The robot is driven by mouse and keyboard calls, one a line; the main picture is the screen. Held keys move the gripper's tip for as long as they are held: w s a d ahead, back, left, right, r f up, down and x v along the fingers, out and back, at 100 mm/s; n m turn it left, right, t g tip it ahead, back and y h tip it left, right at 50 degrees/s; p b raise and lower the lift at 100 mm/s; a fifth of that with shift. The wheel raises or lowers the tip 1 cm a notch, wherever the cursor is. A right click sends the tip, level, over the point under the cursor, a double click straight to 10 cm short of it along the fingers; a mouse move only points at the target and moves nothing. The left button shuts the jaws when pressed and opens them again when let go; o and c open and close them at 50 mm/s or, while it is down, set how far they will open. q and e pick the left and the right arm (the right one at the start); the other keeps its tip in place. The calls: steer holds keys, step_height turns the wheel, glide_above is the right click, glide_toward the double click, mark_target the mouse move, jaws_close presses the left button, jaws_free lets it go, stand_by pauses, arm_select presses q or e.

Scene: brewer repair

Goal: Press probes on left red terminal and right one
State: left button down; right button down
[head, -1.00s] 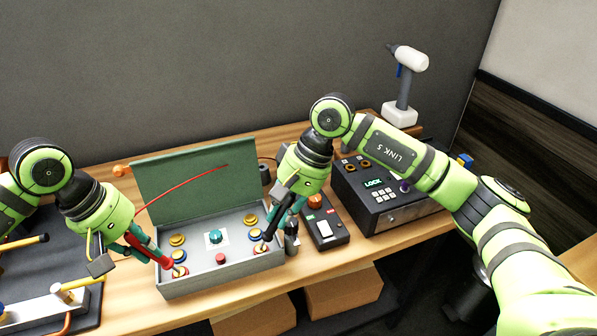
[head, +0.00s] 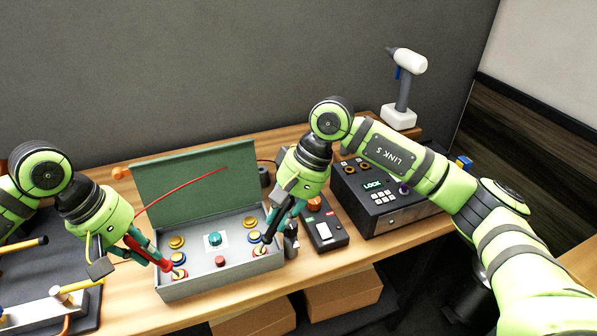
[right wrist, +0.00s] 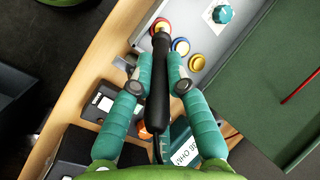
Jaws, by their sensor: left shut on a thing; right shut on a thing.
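An open grey box (head: 225,283) holds coloured terminals and buttons. My left gripper (head: 148,250) is shut on a red probe (head: 160,262), whose tip is at the left red terminal (head: 180,274) in the box's front left corner. My right gripper (head: 277,222) is shut on a black probe (head: 271,228), whose tip is at the right red terminal (head: 260,252). In the right wrist view the black probe (right wrist: 157,85) lies between both fingers and its tip overlaps the red terminal (right wrist: 161,24). I cannot tell how firmly either tip presses.
The box's green lid (head: 190,180) stands open behind. Blue terminals (head: 178,258) and yellow ones (head: 177,242) sit near the red ones. A teal knob (head: 214,239) and red button (head: 220,261) are between. A dark meter (head: 325,232) and a keypad unit (head: 378,212) stand right.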

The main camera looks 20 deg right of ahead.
arm_select(q)
steer(key=shift+s+f, duration=0.15)
steer(key=shift+f, duration=0.25)
arm_select(e)
steer(key=shift+s+f, duration=0.15)
steer(key=shift+f, duration=0.25)
